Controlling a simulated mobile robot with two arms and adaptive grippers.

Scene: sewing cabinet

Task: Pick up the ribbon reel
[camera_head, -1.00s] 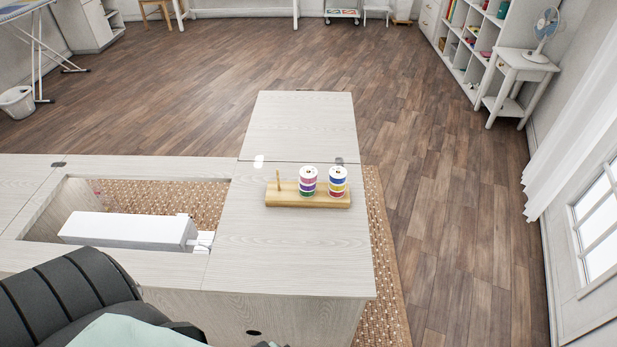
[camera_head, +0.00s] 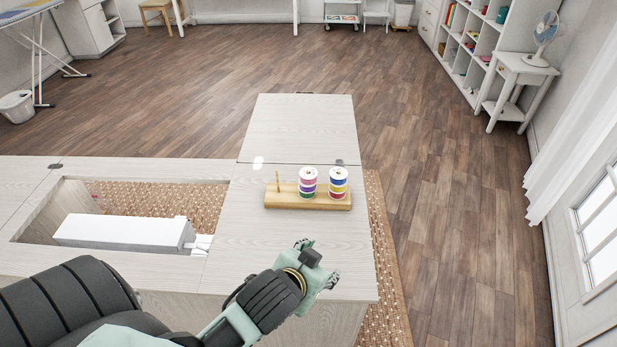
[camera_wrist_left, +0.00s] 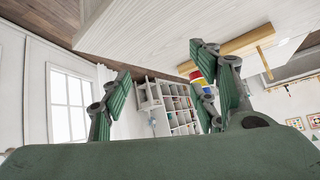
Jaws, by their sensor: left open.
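Two stacks of coloured ribbon reels, a left stack (camera_head: 308,183) and a right stack (camera_head: 338,183), stand upright on a wooden peg stand (camera_head: 290,200) on the cabinet top. The stand's left peg (camera_head: 278,183) is bare. My left gripper (camera_head: 318,262) is over the near part of the cabinet top, nearer to me than the stand and apart from it. It is open and empty. In the left wrist view a reel stack (camera_wrist_left: 204,63) shows partly hidden behind a finger, with the stand (camera_wrist_left: 232,46) above it in the picture. My right gripper is not in view.
The cabinet top (camera_head: 245,225) is clear around the stand. A white sewing machine (camera_head: 120,232) lies in the opening at left. The cabinet's right edge drops to a woven rug (camera_head: 378,230). A shelf and a small table with a fan (camera_head: 546,35) stand far right.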

